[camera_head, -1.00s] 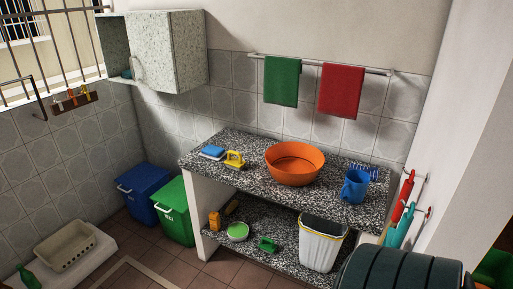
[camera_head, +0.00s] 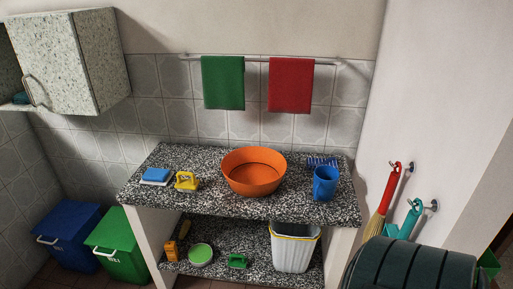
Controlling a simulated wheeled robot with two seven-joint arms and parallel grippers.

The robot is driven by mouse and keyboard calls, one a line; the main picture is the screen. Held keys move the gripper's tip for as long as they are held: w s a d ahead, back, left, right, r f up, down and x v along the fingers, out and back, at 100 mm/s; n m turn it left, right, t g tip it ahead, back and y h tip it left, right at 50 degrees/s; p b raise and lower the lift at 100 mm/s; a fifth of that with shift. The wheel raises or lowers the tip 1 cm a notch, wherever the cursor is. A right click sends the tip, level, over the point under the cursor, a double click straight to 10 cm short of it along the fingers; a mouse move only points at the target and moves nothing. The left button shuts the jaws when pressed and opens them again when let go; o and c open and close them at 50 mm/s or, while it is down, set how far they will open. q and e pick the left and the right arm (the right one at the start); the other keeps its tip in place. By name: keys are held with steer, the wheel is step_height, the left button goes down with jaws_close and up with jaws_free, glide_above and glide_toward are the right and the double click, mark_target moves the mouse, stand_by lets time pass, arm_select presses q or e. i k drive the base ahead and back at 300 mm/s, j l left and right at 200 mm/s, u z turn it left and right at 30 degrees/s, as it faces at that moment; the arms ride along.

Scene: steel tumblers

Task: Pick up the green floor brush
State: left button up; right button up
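A small green brush (camera_head: 237,261) with a handle lies on the lower speckled shelf (camera_head: 218,244). It is between a round green-rimmed tub (camera_head: 201,255) and a white bin (camera_head: 294,249). A similarly shaped yellow brush (camera_head: 186,181) lies on the counter above. Neither of my grippers is in view.
The speckled counter (camera_head: 215,207) overhangs the lower shelf. It holds an orange basin (camera_head: 252,173) and a blue jug (camera_head: 325,183). Blue (camera_head: 68,236) and green (camera_head: 122,247) bins stand at left. A dark ribbed rounded object (camera_head: 412,270) fills the lower right foreground.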

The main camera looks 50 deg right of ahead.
mark_target(236, 261)
steer(key=i+z, duration=0.2)
steer(key=z, duration=0.2)
steer(key=i+z, duration=0.2)
steer(key=z, duration=0.2)
steer(key=i+j+z, duration=0.1)
steer(key=z, duration=0.25)
steer(key=i+j+z, duration=0.15)
steer(key=i+z, duration=0.25)
steer(key=i+j+z, duration=0.2)
steer(key=z, duration=0.15)
